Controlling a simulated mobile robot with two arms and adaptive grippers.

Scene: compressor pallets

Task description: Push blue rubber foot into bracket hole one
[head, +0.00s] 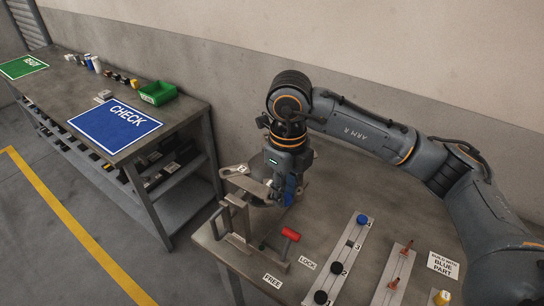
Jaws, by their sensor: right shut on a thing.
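My right gripper (285,188) points down over the near left part of the table. It is shut on a blue piece (290,188), seemingly the blue rubber foot; the fingers partly hide it. A grey plate (240,178) with a white R label, which looks like the bracket, lies just left of the fingers above a grey fixture (234,237). The bracket holes under the gripper are hidden, and I cannot tell whether the blue piece touches the plate. Another blue foot (362,219) stands at place 4 of a numbered strip (329,283). My left gripper is out of view.
A red-handled lever (290,234) stands near the FREE (272,281) and LOCK (308,263) labels. Black feet (320,297) sit at places 1 and 2. A second strip (387,292) holds red pins. Another bench (175,122) with a blue CHECK mat stands left, across a gap.

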